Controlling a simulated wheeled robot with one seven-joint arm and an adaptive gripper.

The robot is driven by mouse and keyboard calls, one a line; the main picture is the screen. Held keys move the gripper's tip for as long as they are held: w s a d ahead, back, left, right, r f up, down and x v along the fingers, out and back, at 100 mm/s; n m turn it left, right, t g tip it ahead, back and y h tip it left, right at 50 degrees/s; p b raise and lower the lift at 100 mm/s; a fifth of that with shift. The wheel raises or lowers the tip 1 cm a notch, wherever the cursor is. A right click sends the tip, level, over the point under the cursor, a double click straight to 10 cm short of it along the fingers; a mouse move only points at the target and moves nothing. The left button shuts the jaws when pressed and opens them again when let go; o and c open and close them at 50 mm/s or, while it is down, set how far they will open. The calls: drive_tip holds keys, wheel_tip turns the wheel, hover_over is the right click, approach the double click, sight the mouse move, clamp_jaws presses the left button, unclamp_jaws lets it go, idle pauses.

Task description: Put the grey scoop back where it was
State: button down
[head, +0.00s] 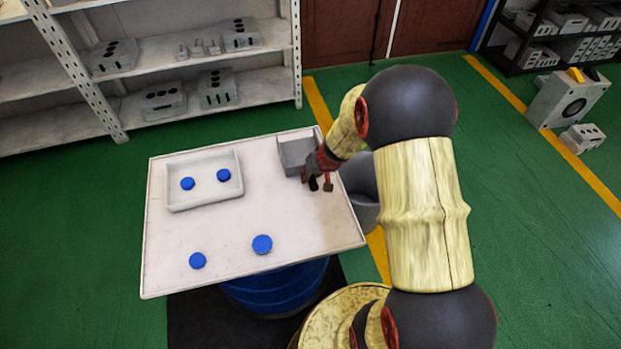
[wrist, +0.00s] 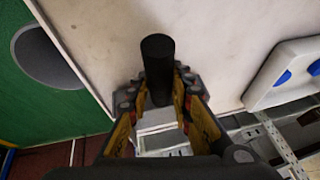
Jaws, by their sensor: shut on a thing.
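My gripper (head: 321,184) is at the right side of the white table, beside a grey open box-like shape (head: 297,150) at the table's far right corner. In the wrist view, my gripper (wrist: 158,88) is shut on a dark upright cylinder (wrist: 157,62), which looks like the grey scoop's handle. The scoop's bowl cannot be made out for certain; the fingers hide much of what lies beyond. I cannot tell whether the grey box-like shape is the scoop itself or a separate container, nor whether the held thing touches the table.
A pale tray (head: 175,203) with two blue discs (head: 187,183) stands at the table's left. Two more blue discs (head: 262,244) lie near the front edge. A grey bin (head: 363,212) stands off the table's right edge, partly behind my arm. The table's middle (head: 270,205) is clear.

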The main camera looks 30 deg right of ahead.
drive_tip(key=shift+f, duration=0.45)
drive_tip(key=shift+f+b, duration=0.2)
drive_tip(key=shift+b, duration=0.1)
drive_tip(key=c, duration=1.6)
unclamp_jaws()
